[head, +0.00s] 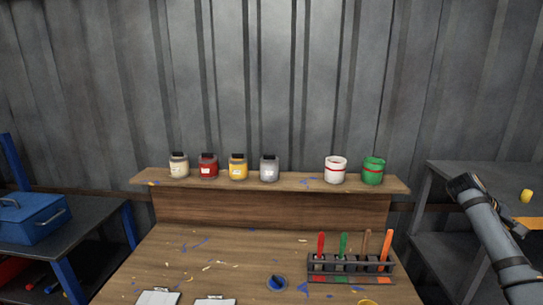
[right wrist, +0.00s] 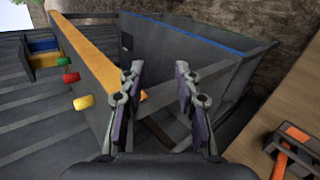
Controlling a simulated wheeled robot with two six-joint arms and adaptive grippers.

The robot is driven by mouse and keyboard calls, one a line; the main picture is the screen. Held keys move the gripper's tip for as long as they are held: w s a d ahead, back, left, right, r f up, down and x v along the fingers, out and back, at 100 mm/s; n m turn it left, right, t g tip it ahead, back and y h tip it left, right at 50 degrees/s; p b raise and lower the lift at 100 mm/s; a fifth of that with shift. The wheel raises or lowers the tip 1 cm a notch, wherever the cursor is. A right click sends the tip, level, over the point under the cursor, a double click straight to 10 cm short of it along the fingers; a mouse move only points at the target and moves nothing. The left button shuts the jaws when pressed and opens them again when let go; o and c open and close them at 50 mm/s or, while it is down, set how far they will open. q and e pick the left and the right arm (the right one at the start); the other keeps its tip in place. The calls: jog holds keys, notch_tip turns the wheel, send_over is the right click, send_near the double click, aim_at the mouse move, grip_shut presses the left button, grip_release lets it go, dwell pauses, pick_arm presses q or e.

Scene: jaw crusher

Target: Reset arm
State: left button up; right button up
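My right gripper (right wrist: 157,95) shows in the right wrist view with its two fingers apart and nothing between them. It is in front of a dark grey open-topped bin or hopper (right wrist: 200,50) with blue and green edges. In the head view, part of my right arm (head: 490,235) rises from the lower right corner, in front of a grey shelf unit. I cannot make out the right gripper's fingers there. My left arm and left gripper are not in view.
A wooden workbench (head: 215,250) holds a rack (head: 350,264) of colored-handled tools. Several jars and two cans, white (head: 335,170) and green (head: 373,171), line its shelf. A blue toolbox (head: 35,218) is at left. An orange beam (right wrist: 95,55) is beside the right gripper.

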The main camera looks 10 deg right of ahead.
jog(key=s+d+f+n+t+h, duration=0.1)
jog(key=s+d+f, duration=0.15)
jog(key=f, duration=0.55)
jog(key=s+d+f+n+t, duration=0.1)
jog(key=d+f, duration=0.3)
jog(key=f, duration=0.4)
jog(key=s+d+f+n+h, duration=0.1)
jog(key=d+f, duration=0.2)
jog(key=f, duration=0.5)
jog(key=s+f+n+t+y, duration=0.2)
jog(key=s+f+n+t, duration=0.15)
jog(key=s+f, duration=1.4)
jog(key=s+a+f+m+y, duration=0.1)
jog(key=s+a+f+y, duration=0.15)
jog(key=a+f, duration=0.75)
jog(key=s+a+f+m+y, duration=0.15)
jog(key=s+a+f, duration=0.25)
jog(key=a+f, duration=0.6)
jog(key=s+a+f+y, duration=0.1)
jog(key=a+f+y, duration=0.1)
jog(key=a, duration=1.5)
jog(key=s+a+f+m+g+y, duration=0.1)
jog(key=a+f, duration=0.4)
jog(key=a, duration=1.2)
jog(key=shift+s+y, duration=0.6)
jog(key=shift+y, duration=0.3)
